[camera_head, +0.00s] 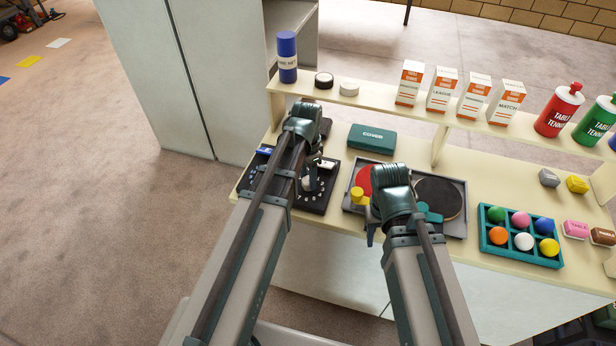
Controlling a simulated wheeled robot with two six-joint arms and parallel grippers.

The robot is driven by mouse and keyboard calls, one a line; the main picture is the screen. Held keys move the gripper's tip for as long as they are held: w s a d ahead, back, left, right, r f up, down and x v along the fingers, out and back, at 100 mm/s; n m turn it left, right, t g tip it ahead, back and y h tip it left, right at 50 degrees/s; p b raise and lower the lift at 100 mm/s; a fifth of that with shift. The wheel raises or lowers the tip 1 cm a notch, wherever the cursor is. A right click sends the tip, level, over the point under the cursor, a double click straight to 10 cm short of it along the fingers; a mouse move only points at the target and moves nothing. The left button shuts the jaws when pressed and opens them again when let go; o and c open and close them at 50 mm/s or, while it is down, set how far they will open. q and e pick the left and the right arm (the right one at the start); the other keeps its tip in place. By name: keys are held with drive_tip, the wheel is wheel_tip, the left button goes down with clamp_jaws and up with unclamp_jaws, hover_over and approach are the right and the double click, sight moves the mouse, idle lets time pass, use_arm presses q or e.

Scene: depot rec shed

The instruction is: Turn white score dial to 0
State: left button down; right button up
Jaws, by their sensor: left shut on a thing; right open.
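The dark score board (322,201) lies on the left part of the bench, with a ring of small pale marks on its near right part. A white piece (327,164) and a blue piece (264,151) show on it. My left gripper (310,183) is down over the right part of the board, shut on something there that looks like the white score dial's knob. The arm hides much of the board, and the dial's reading cannot be made out. My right gripper (372,232) is open over the tray of bats, its fingers mostly hidden by its own wrist.
A grey tray (458,231) holds a red bat, a black bat and a yellow item. A teal case (372,138) lies behind. A teal ball tray (522,257) stands to the right. The raised shelf (386,108) carries a blue can, tape rolls, boxes and bottles.

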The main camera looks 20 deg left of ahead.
use_arm(q)
drive_tip(key=n, duration=1)
drive_tip(key=shift+n, duration=0.4)
drive_tip(key=n, duration=0.5)
drive_tip(key=shift+s+n+t, duration=0.1)
drive_tip(key=shift+n+t, duration=0.2)
drive_tip(key=shift+n, duration=2)
drive_tip(key=shift+c, duration=1.8)
unclamp_jaws()
drive_tip(key=shift+r, duration=0.15)
